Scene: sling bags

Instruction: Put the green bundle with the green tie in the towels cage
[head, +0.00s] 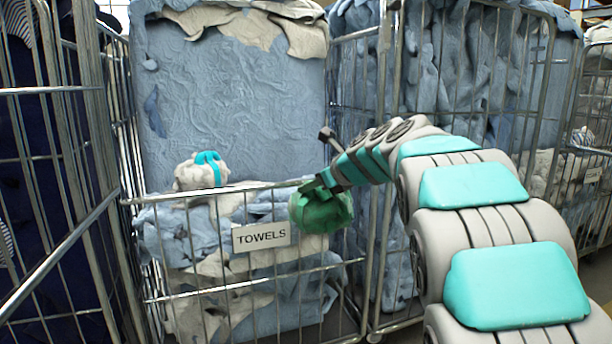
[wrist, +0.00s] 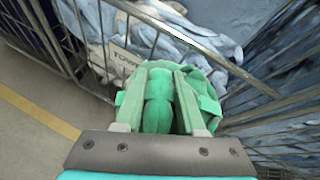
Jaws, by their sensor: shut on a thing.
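The green bundle (head: 322,211) hangs from my gripper (head: 318,184) at the front of the towels cage (head: 240,297), by the right end of its front rail. In the wrist view, the green bundle (wrist: 205,92) sits between and around the two fingers of my gripper (wrist: 160,78), which is shut on it. Its tie cannot be told apart from the cloth. The cage has a white sign (head: 261,236) reading TOWELS. In the head view the bundle overlaps the front bars; in the wrist view it is above the floor beside the cage rail.
A whitish bundle with a turquoise tie (head: 201,172) rests on cloths inside the towels cage. A cage of blue cloth (head: 470,65) stands to the right, and a cage with dark cloth (head: 30,180) to the left. Floor with a yellow line (wrist: 40,118) shows in the wrist view.

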